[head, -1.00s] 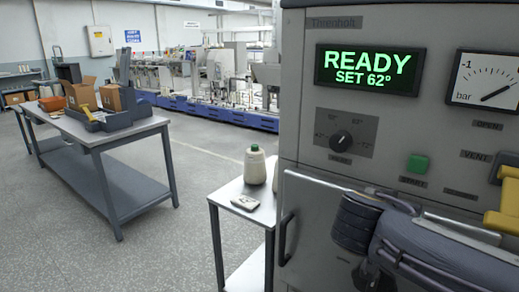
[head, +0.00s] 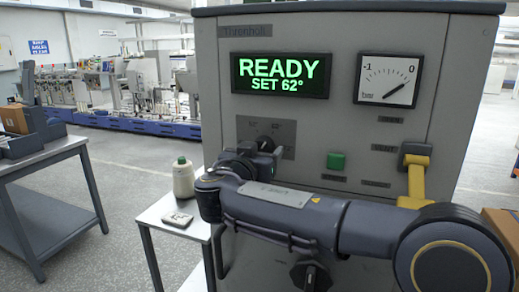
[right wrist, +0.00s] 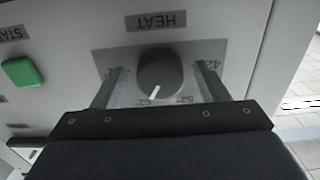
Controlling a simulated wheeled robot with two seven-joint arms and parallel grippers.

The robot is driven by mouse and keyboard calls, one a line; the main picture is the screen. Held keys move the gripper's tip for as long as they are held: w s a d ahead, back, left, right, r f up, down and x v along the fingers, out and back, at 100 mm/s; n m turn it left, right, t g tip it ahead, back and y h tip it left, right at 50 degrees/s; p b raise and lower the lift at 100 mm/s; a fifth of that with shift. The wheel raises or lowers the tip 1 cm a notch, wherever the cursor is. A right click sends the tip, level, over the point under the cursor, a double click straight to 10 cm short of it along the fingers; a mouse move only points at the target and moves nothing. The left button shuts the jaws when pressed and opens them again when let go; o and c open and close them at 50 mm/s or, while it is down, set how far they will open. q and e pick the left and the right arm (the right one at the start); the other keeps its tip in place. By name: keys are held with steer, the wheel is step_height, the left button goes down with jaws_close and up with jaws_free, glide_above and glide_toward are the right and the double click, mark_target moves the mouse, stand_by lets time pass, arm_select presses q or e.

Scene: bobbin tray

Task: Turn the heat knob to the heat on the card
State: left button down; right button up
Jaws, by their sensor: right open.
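The dark round heat knob (head: 265,143) is on the grey machine's front panel, partly hidden by my right gripper in the head view. In the right wrist view, the knob (right wrist: 160,72) appears upside down under its HEAT label, its white mark pointing down and slightly left. My right gripper (right wrist: 158,86) is open, with one finger on each side of the knob and a visible gap to it. The green display (head: 280,75) reads READY, SET 62°. I cannot make out a heat card. My left gripper is out of view.
A green button (head: 336,161) and a yellow-handled lever (head: 416,180) are right of the knob. A gauge (head: 388,79) is above. A small table (head: 156,214) at left holds a cone-shaped bobbin (head: 183,180) and a flat pale item (head: 178,218).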

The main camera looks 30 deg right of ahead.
steer(key=shift+c, duration=0.2)
steer(key=c, duration=0.9)
steer(key=shift+c, duration=0.2)
steer(key=shift+f, duration=0.1)
